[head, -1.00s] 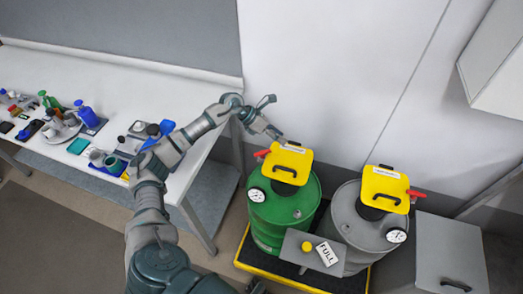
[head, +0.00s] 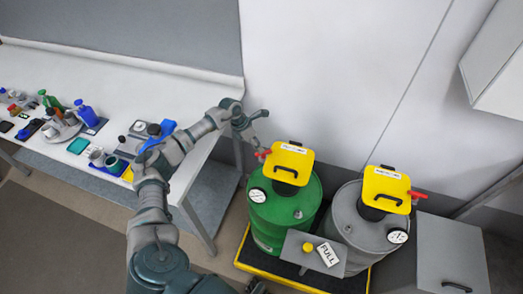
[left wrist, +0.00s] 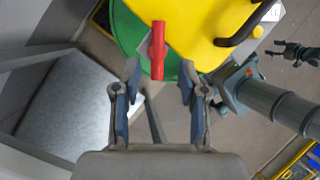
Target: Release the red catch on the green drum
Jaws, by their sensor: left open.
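The green drum (head: 283,215) stands at the centre of the head view, under a yellow lid (head: 289,160) with a black handle. The red catch (head: 262,154) sticks out from the lid's left side. In the left wrist view, the catch (left wrist: 157,50) is an upright red bar on a grey plate, over the green drum rim (left wrist: 128,30). My left gripper (head: 263,133) is open just above the catch. Its fingertips (left wrist: 159,76) lie on either side of the bar's lower end, apart from it. A dark gripper, seemingly my right one (left wrist: 297,52), shows small at the right edge; its jaws are unclear.
A grey drum (head: 368,222) with a yellow lid and its own red catch stands to the right. A cluttered white bench (head: 105,82) is at left; the wall is close behind.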

